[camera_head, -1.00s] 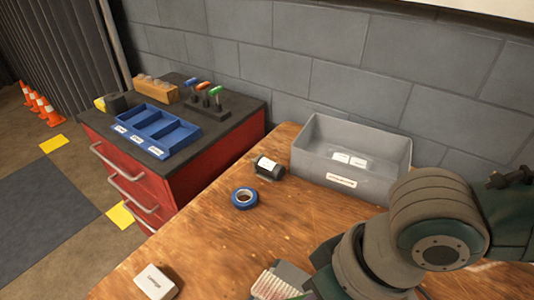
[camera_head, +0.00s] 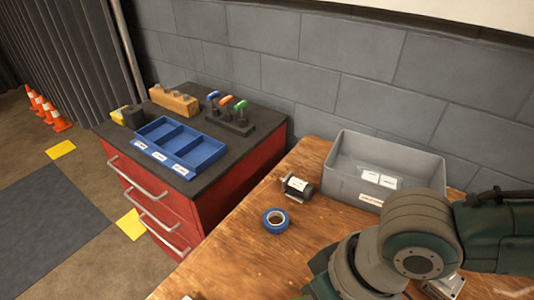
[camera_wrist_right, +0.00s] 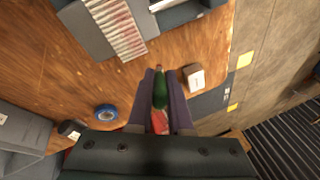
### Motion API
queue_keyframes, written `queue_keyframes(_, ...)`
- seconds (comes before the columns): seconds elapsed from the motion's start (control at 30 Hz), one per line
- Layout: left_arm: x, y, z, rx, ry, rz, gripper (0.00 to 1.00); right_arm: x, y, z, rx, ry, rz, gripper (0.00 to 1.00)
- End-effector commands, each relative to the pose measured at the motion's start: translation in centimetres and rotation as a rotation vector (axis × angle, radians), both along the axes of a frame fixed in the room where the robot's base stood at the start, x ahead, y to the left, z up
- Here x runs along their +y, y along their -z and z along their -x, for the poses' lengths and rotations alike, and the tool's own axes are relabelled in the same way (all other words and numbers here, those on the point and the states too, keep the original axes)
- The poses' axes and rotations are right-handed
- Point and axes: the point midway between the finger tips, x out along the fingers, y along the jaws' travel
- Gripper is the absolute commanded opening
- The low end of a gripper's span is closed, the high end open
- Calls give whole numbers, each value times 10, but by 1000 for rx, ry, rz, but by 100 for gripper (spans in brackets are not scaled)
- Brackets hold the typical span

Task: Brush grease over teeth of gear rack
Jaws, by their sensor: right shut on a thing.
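The gear rack (camera_wrist_right: 118,28) lies on the wooden bench at the top of the right wrist view, its pale teeth streaked with red. It does not show in the current head view. My right gripper (camera_wrist_right: 160,78) is shut on a green-handled tool (camera_wrist_right: 160,90), likely the brush. The handle lies between the two fingers, and its narrow dark end shows just beyond them. I cannot make out the bristles. In this view the tool appears just below the rack; I cannot tell its height above the bench. My left gripper is not in view.
A red cabinet (camera_head: 245,180) with a blue tray (camera_head: 180,147) adjoins.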

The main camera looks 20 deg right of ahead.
Motion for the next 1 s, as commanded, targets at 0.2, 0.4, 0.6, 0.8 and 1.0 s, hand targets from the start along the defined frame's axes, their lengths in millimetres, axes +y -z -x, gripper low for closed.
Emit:
queue_keyframes(0.2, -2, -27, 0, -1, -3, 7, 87, -2, -51, 0, -3, -1, 0, 0)
queue_keyframes(0.4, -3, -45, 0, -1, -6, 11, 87, -4, -70, 1, 0, 3, 1, 0)
queue_keyframes(0.6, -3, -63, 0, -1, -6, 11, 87, -5, -86, 1, -1, 5, 1, 0)
queue_keyframes(0.8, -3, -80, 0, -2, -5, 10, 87, -6, -100, 1, 0, 7, 1, 0)
queue_keyframes(1.0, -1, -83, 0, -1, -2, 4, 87, -7, -103, 0, 0, 7, 1, 0)
